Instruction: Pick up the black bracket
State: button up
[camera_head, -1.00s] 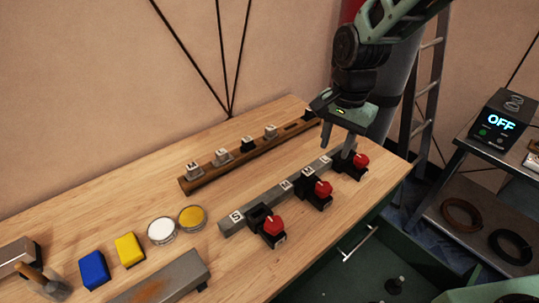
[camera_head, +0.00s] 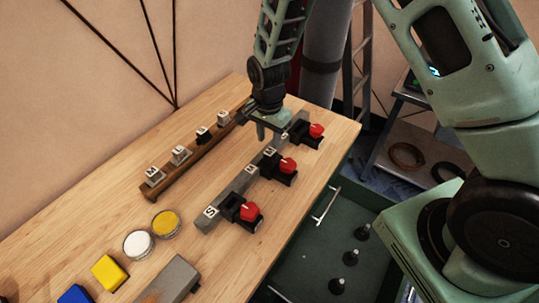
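Several black pieces could be the black bracket; I cannot tell which one is meant. Three black clamp-like brackets with red knobs sit along a grey rail (camera_head: 224,203): a near one (camera_head: 236,204), a middle one (camera_head: 268,168) and a far one (camera_head: 299,130). A small black block (camera_head: 203,135) sits on the brown wooden rack. My gripper (camera_head: 271,135) points down over the far part of the rail, left of the far bracket. Its fingers look apart, with nothing visible between them. The exact height of the fingertips above the rail is unclear.
The wooden rack (camera_head: 172,182) with lettered grey blocks stands behind the rail. A white tin (camera_head: 138,244), a yellow tin (camera_head: 166,223), a yellow block (camera_head: 109,272), a blue block (camera_head: 76,295) and a grey metal bar (camera_head: 172,281) lie nearer. The table's right edge is bare.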

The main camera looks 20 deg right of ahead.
aim_at(270, 151)
jog(key=shift+s+d+f+p, duration=0.1)
jog(key=shift+f+p, duration=0.5)
jog(key=shift+f, duration=1)
jog(key=shift+s+d+f+p, duration=0.1)
jog(key=shift+f+p, duration=0.5)
jog(key=shift+f, duration=0.95)
jog(key=shift+w, duration=0.1)
grip_shut()
